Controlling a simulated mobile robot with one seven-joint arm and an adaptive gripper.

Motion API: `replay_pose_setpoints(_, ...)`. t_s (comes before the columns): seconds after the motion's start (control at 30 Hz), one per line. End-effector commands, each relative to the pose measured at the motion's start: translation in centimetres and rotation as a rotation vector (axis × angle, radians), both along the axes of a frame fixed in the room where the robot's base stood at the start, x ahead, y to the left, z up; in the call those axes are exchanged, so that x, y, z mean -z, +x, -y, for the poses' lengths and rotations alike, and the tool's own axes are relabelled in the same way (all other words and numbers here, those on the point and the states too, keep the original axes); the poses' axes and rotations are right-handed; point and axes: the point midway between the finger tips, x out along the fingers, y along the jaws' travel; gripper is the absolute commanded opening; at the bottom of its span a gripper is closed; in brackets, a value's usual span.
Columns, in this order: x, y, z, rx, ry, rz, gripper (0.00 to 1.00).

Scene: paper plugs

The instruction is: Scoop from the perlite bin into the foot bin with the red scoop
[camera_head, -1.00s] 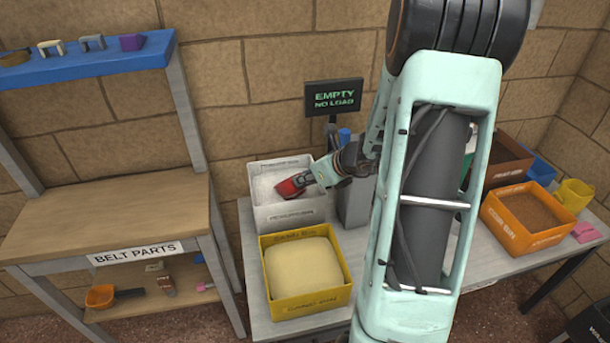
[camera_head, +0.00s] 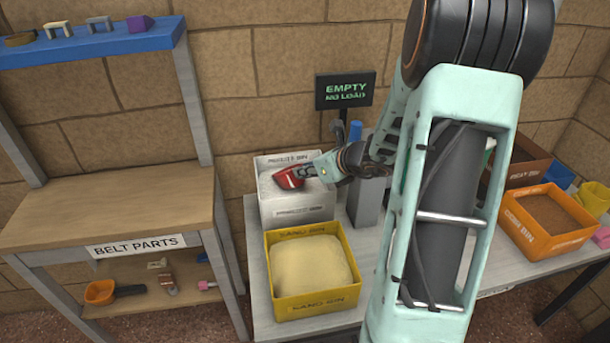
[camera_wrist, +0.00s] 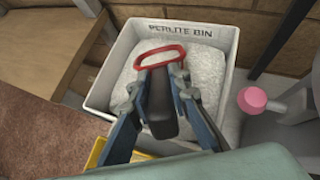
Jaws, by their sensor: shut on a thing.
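The red scoop (camera_head: 291,178) is at the white perlite bin (camera_head: 296,214), with its bowl at the perlite inside the walls. In the wrist view the scoop's red rim (camera_wrist: 160,56) frames white perlite; I cannot tell whether the bowl is filled or sunk into the heap. My gripper (camera_head: 326,166) is shut on the scoop's dark handle (camera_wrist: 160,108), and its fingers (camera_wrist: 164,86) show on either side of it. No label that I can read says foot bin. A brown bin (camera_head: 528,174) at the back right is partly hidden by my arm, its label too small to read surely.
A yellow sand bin (camera_head: 317,304) stands in front of the perlite bin. A grey post (camera_head: 366,205) stands close to its right. A dark sign (camera_head: 345,90) reads "EMPTY NO LOAD". An orange coir bin (camera_head: 549,245) is at right. My arm hides the middle of the table.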

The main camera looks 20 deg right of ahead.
Motion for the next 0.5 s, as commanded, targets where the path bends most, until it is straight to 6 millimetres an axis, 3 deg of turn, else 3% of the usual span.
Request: replay_pose_setpoints(0.5, 1.39, -0.79, 0.30, 0.002, 0.035, 0.119, 0.00)
